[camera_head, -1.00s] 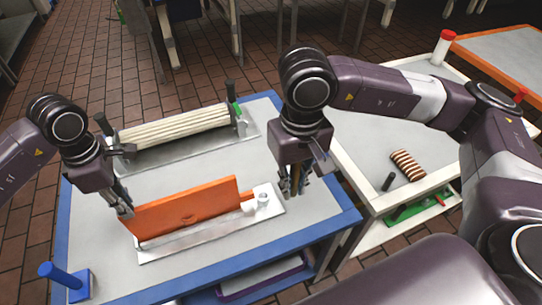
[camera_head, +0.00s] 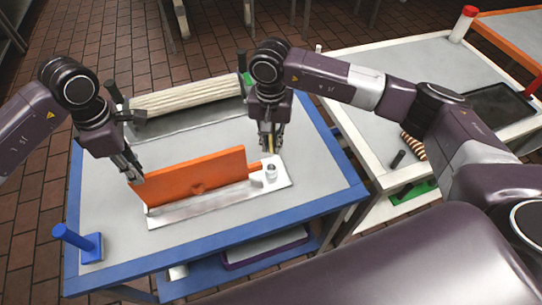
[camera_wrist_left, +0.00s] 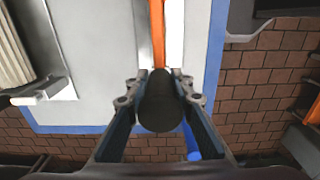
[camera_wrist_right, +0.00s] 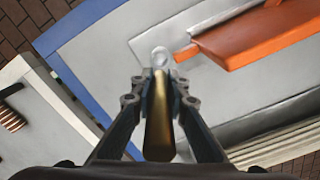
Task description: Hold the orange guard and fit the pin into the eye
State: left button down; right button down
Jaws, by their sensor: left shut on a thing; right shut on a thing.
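The orange guard (camera_head: 195,176) stands upright along a metal base plate (camera_head: 215,205) on the blue-edged table. My left gripper (camera_head: 133,176) is shut on a black handle (camera_wrist_left: 158,105) at the guard's left end. A small pale metal eye (camera_head: 270,174) stands near the plate's right end, beside the guard's orange tab (camera_head: 254,167). My right gripper (camera_head: 270,140) is shut on a brass pin (camera_wrist_right: 158,120), just above and behind the eye in the head view. In the right wrist view, the eye (camera_wrist_right: 161,54) shows just beyond the pin's far end. I cannot tell whether they touch.
A ribbed cream roller (camera_head: 185,97) on a metal tray lies behind the guard. A blue post (camera_head: 72,237) stands at the table's front left corner. A white-edged table (camera_head: 350,115) with a striped roll (camera_head: 413,146) is to the right.

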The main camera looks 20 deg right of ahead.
aim_at(271, 155)
jog(key=shift+f, duration=2.3)
jog(key=shift+f, duration=0.35)
jog(key=c, duration=1.9)
grip_release()
jog(key=shift+r, duration=0.1)
notch_tip(271, 155, up, 12)
jog(key=shift+r, duration=0.25)
pick_arm(q)
jog(key=c, duration=1.5)
grip_release()
